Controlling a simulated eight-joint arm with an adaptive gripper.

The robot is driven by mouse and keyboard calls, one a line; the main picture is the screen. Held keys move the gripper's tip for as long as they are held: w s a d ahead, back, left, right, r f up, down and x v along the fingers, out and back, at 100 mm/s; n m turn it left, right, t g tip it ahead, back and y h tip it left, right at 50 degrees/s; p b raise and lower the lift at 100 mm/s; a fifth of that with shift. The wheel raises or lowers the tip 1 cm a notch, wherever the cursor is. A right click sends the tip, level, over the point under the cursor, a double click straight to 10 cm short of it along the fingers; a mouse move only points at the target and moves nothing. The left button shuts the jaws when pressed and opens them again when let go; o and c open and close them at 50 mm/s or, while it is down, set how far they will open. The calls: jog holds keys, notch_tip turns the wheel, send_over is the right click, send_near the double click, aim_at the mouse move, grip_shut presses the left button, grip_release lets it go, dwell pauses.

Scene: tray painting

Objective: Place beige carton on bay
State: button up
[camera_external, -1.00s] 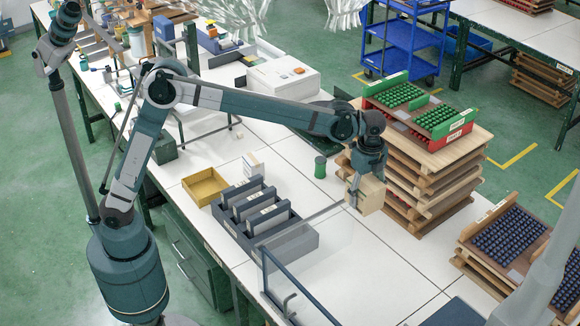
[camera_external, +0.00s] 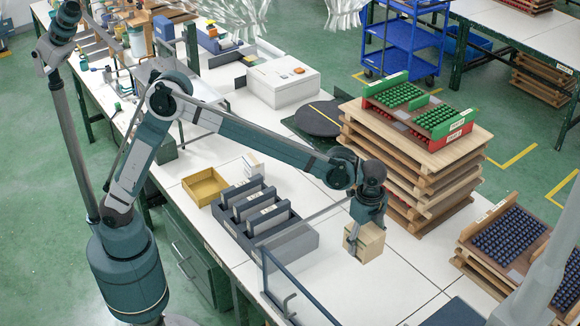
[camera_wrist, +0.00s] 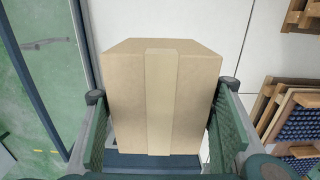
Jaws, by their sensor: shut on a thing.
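The beige carton (camera_external: 366,245) is a box with a lighter tape strip down its middle. My gripper (camera_external: 362,230) is shut on it and points down over the white table, left of the wooden pallet stack. In the wrist view the carton (camera_wrist: 130,105) sits between two green padded fingers, one at each side. The carton seems a little above the table, but the exact gap is hard to tell. I cannot tell for sure which area is the bay; a dark blue flat panel (camera_external: 455,314) lies at the front right table edge.
The wooden stack (camera_external: 415,175) bears red and green trays. A dark bin with upright grey pieces (camera_external: 300,238), a clear panel with a blue rail (camera_external: 268,275) and a yellow tray (camera_external: 205,187) stand left. A round dark plate (camera_external: 318,118) lies behind.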

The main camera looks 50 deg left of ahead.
send_over(355, 300)
notch_tip(355, 300, down, 18)
jog(key=shift+f, duration=0.1)
jog(key=shift+f+b, duration=0.5)
jog(key=shift+f, duration=2.6)
jog(key=shift+f+b, duration=0.3)
jog(key=shift+f, duration=1.6)
jog(key=shift+f, duration=0.15)
jog(key=o, duration=1.1)
jog(key=shift+r, duration=0.2)
